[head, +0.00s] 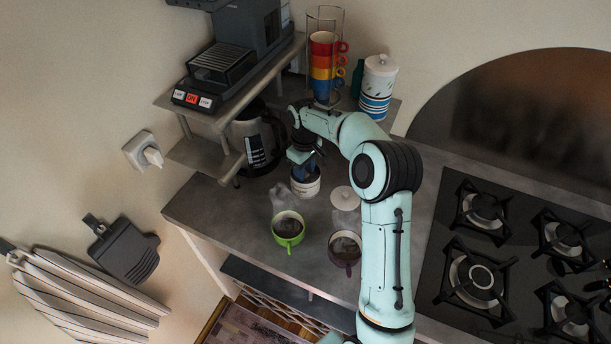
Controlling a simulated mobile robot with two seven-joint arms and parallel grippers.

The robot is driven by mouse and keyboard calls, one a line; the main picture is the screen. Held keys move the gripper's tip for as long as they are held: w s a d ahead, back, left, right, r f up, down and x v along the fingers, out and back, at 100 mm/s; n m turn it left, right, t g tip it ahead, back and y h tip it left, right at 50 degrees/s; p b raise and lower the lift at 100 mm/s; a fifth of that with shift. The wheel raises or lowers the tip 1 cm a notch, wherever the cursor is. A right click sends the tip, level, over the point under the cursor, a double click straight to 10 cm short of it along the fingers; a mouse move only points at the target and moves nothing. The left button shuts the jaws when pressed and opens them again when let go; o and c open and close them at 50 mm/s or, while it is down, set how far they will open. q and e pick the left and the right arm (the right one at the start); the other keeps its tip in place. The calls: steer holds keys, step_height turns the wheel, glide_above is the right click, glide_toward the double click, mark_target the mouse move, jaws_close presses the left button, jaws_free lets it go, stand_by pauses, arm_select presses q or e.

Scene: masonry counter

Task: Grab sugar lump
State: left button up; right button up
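My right arm reaches over the counter, and its gripper (304,172) points down into a small white pot (306,188) with dark lettering. The fingertips are at or inside the pot's mouth, and the arm and pot wall hide whether they are open or shut. No sugar lump can be made out; the inside of the pot is hidden by the gripper. A round pale lid (345,198) lies on the counter just right of the pot. My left gripper is not in view.
A steaming green cup (288,229) and a steaming dark purple cup (344,249) stand in front. Behind are a kettle (255,140), a shelf with a coffee machine (240,45), stacked coloured cups (322,65) and a striped canister (377,88). A gas hob (455,228) is at right.

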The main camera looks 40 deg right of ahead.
jaws_close()
stand_by(0.3)
